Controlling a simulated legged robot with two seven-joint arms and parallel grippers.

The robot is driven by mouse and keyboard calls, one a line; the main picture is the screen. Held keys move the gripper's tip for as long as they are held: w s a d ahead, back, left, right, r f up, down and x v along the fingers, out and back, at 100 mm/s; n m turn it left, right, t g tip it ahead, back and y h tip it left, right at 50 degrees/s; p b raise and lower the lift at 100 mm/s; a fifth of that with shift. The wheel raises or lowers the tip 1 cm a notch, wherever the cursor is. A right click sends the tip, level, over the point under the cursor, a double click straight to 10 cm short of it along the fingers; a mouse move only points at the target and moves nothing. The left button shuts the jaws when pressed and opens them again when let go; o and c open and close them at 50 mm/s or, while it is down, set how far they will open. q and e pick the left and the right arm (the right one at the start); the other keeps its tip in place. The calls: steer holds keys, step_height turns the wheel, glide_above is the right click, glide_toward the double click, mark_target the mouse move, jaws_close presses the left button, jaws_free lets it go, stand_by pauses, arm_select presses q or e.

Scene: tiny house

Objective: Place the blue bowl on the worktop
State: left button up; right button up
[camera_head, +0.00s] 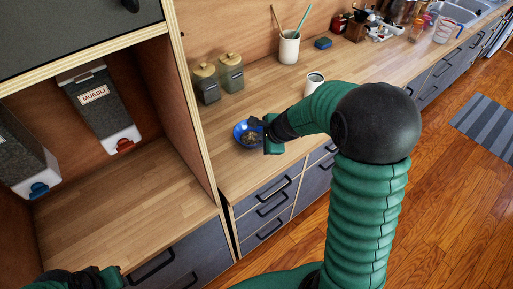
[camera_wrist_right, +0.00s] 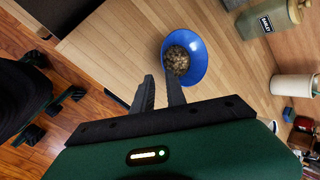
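The blue bowl (camera_head: 241,129) sits upright on the wooden worktop (camera_head: 262,83), near its front left corner, with small brown pieces in it. My right gripper (camera_head: 257,128) is at the bowl's right side. In the right wrist view the blue bowl (camera_wrist_right: 200,52) is just beyond the fingertips. There the right gripper (camera_wrist_right: 158,78) has a gap between its fingers, with bare wood showing through. One finger overlaps the bowl's near rim; whether it touches is unclear. My left gripper (camera_head: 110,277) is partly in view at the bottom left, its fingers not clear.
Two jars (camera_head: 207,83) stand behind the bowl, and a cup (camera_head: 314,79) stands to the right. A utensil pot (camera_head: 289,47) is at the back. A wooden side panel (camera_head: 187,105) rises at left, beside a shelf with a muesli dispenser (camera_head: 100,100). Drawers (camera_head: 268,205) are below.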

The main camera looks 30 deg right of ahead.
steer(key=s+a+f+n+g, duration=0.2)
steer(key=s+a+n+g, duration=0.2)
steer(key=s+a+n, duration=0.9)
steer(key=s+n, duration=0.3)
steer(key=n, duration=0.7)
steer(key=shift+s+a+f, duration=0.15)
steer(key=shift+a+f, duration=0.15)
steer(key=shift+f, duration=0.1)
steer(key=shift+a, duration=0.25)
steer(key=shift+d, duration=0.15)
